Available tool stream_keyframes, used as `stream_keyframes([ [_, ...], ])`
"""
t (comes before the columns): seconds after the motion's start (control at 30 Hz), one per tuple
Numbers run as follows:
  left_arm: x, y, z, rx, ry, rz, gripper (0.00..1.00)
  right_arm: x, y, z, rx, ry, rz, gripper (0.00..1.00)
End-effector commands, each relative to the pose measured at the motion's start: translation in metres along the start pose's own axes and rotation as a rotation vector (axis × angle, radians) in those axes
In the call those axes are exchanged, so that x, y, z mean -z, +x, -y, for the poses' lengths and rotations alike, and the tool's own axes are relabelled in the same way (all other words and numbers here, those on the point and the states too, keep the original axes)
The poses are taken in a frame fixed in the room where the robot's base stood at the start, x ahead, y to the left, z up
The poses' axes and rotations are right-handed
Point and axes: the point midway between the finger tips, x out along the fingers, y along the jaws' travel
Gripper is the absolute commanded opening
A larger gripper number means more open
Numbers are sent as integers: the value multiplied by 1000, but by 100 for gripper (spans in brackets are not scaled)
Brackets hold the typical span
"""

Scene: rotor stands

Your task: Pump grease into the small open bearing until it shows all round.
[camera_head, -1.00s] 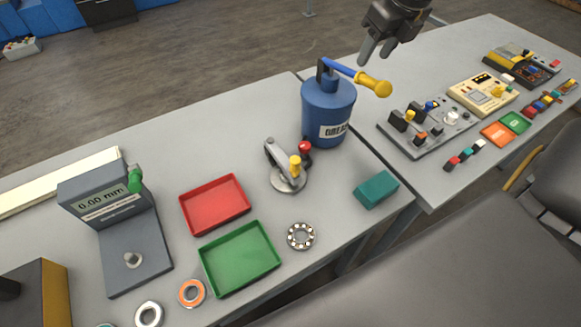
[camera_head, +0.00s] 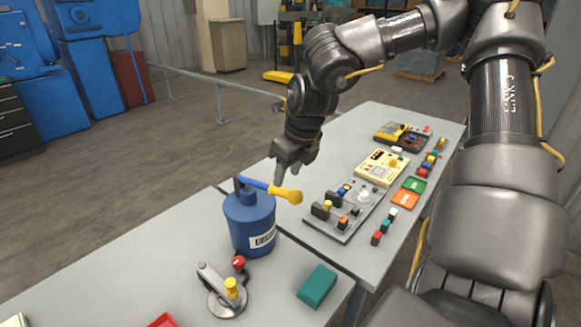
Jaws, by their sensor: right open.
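The blue grease pump (camera_head: 250,222) stands upright on the near table, with a label on its front. Its blue lever ends in a yellow knob (camera_head: 286,194) that points right. My right gripper (camera_head: 290,170) is open and empty, fingers pointing down, just above and behind the yellow knob. I cannot tell whether it touches the knob. A round metal fixture (camera_head: 226,297) with a lever, a yellow knob and a red knob stands in front of the pump. The small open bearing is out of view. My left gripper is not in view.
A teal block (camera_head: 317,286) lies right of the fixture. A red tray (camera_head: 163,321) barely shows at the bottom edge. The far table carries a grey switch panel (camera_head: 345,212), a cream meter (camera_head: 381,168) and several small coloured blocks. The table left of the pump is clear.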

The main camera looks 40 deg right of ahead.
Motion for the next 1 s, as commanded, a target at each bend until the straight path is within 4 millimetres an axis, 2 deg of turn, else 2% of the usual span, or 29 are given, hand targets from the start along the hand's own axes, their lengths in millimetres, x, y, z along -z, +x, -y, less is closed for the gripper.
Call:
stream_keyframes([
  [0.03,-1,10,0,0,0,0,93,2,14,0,0,0,-1,44],
  [0.13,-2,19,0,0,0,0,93,2,30,0,-1,1,-1,44],
  [0.2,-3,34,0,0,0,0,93,2,42,0,0,0,1,44],
  [0.4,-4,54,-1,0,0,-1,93,1,62,0,1,0,1,44],
  [0.6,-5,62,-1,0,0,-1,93,0,70,0,0,0,1,44],
  [0.93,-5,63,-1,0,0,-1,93,-1,71,0,0,0,1,44],
  [1.0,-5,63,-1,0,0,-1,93,-1,71,0,0,0,1,37],
])
